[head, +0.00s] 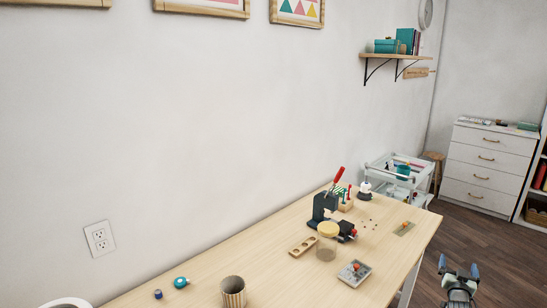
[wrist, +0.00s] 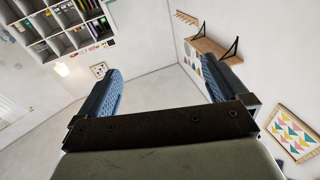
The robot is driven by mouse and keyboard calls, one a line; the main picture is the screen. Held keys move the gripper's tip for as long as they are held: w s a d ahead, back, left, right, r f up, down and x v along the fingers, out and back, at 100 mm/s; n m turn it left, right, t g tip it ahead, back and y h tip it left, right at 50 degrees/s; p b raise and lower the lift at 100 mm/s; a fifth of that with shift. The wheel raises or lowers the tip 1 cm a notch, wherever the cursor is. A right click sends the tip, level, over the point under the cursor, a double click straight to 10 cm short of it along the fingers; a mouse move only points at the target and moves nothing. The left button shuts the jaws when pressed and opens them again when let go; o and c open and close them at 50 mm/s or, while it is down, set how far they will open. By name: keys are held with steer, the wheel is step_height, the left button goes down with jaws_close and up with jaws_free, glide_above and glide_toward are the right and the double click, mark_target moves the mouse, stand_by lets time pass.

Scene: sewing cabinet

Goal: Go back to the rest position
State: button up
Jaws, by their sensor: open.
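My gripper (head: 459,268) is at the lower right of the head view, past the right edge of the table and above the floor. Its two blue fingers are apart with nothing between them. In the wrist view the gripper (wrist: 155,85) is also open and empty, and it points toward the upper walls and a room corner. It touches nothing that I can see.
The wooden table (head: 215,262) bears a dark press (head: 324,208), a jar with a yellow lid (head: 327,240), a grey tray (head: 354,273) and a striped cup (head: 233,291). A white cart (head: 404,176) and a drawer chest (head: 487,168) stand behind. Floor around my gripper is clear.

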steer(key=s+d+f+m+g+h, duration=0.15)
steer(key=s+d+f+g, duration=0.3)
steer(key=s+f, duration=0.45)
steer(key=s+a+f+n+g+y, duration=0.1)
steer(key=s+a+f+g+y, duration=0.25)
steer(key=a+f, duration=1.1)
steer(key=s+a+f+n+g+y, duration=0.25)
steer(key=s+a+f+y, duration=0.2)
steer(key=a+f, duration=0.95)
steer(key=s+a+f+n+g+y, duration=0.1)
steer(key=s+a+g, duration=0.5)
steer(key=s+a, duration=0.6)
steer(key=s+a+f+n+g+y, duration=0.2)
steer(key=s+a+g, duration=0.4)
steer(key=s+a, duration=0.5)
steer(key=s+f+n, duration=0.1)
steer(key=s+f, duration=0.1)
steer(key=s, duration=0.4)
steer(key=shift+s+a, duration=0.15)
steer(key=shift+a, duration=0.2)
steer(key=shift+f, duration=0.1)
